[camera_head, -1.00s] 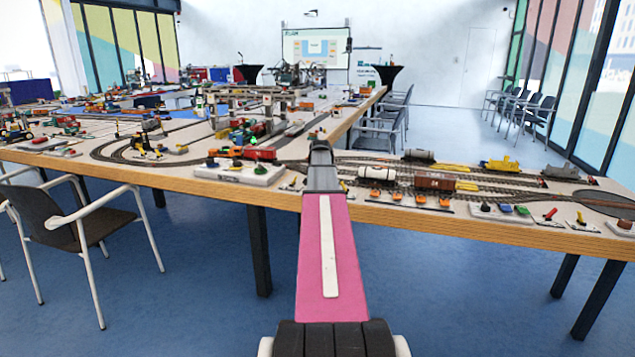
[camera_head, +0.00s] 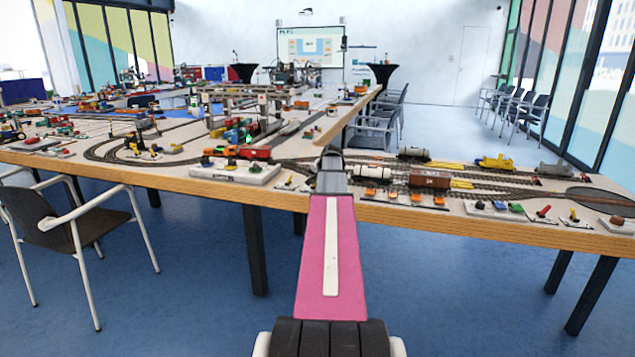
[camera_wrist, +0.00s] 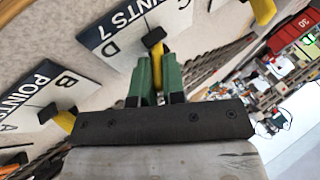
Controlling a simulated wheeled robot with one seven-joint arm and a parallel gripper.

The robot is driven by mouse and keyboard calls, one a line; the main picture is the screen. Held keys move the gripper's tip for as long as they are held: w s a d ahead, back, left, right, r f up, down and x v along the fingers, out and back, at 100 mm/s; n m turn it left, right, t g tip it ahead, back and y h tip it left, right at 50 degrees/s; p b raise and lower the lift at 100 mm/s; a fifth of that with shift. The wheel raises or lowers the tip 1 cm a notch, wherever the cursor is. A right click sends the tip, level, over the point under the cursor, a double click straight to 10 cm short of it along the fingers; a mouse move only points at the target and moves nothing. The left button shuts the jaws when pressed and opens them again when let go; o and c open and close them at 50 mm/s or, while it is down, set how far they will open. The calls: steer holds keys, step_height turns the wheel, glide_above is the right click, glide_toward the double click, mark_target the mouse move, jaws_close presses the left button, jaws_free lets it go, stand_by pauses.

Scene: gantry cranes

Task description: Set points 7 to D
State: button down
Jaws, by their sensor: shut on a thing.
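In the wrist view the white plate marked POINTS 7 (camera_wrist: 88,38) carries a lever with a yellow handle (camera_wrist: 157,53) and a black part at its far end. The letter D is printed on the plate, left of the lever. My gripper (camera_wrist: 158,72) has its green fingers closed around the yellow handle. The fingers hide part of the handle. In the head view my gripper (camera_head: 331,158) is at the front edge of the layout table and hides this lever.
A neighbouring POINTS plate (camera_wrist: 47,87) with letters A and B and its own yellow lever (camera_wrist: 66,120) lies close on the left in the wrist view. Another yellow lever (camera_wrist: 263,10) stands at the upper right. Wagons, including a brown one (camera_head: 430,178), stand on tracks right of my gripper.

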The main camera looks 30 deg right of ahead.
steer(key=c, duration=1.5)
jaws_free()
steer(key=v, duration=1)
steer(key=shift+s+r, duration=0.25)
steer(key=shift+r, duration=0.05)
steer(key=shift+a, duration=0.1)
